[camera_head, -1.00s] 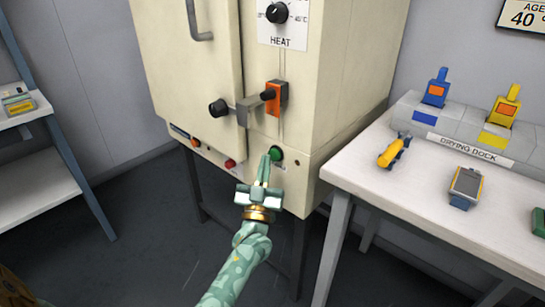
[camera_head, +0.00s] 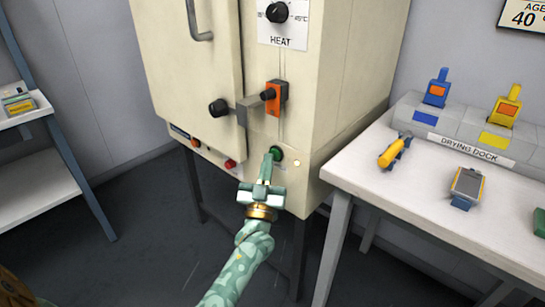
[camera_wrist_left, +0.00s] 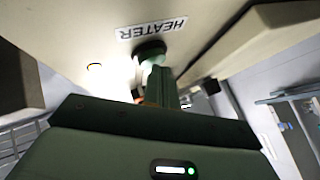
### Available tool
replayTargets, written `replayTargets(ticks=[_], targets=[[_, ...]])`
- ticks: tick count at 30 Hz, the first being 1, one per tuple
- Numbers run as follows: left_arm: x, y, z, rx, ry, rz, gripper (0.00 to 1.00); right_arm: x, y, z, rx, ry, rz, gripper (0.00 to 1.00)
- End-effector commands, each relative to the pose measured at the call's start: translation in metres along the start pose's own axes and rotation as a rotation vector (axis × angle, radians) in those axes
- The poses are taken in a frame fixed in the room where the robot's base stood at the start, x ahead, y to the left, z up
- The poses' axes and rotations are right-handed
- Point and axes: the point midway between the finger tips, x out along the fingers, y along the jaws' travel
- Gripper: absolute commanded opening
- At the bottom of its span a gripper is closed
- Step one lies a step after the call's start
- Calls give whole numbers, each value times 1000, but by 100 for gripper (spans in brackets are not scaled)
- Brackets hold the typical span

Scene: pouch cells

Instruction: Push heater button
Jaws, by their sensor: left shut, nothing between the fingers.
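The green heater button (camera_head: 279,153) is on the lower front panel of the cream cabinet (camera_head: 305,130). It also shows in the left wrist view (camera_wrist_left: 150,50), beside a white HEATER label (camera_wrist_left: 152,28). My left gripper (camera_head: 268,156) is shut and empty, with its fingertips against the button as far as I can see. The fingers partly cover the button. A small round lamp (camera_head: 297,163) right of the button glows pale; its bright glow also shows in the left wrist view (camera_wrist_left: 95,68). My right gripper is not in view.
A white table (camera_head: 420,205) with a drying dock (camera_head: 462,149) stands at the right.

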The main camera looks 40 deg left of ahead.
Motion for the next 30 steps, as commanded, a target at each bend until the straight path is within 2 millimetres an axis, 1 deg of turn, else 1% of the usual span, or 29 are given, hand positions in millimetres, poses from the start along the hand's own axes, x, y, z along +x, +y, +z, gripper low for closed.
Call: replayTargets(ticks=[5, 13, 17, 24, 30], targets=[[-5, -4, -7, 0, 1, 1, 0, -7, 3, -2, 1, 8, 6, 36], [-7, -5, -5, 1, -1, 1, 0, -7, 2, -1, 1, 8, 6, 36], [-10, -8, -10, 0, 1, 0, 0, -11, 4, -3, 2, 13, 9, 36], [-29, -23, -27, -1, 2, 0, 0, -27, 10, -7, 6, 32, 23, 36], [-44, -34, -36, 0, 2, 0, 0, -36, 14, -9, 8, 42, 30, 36]])
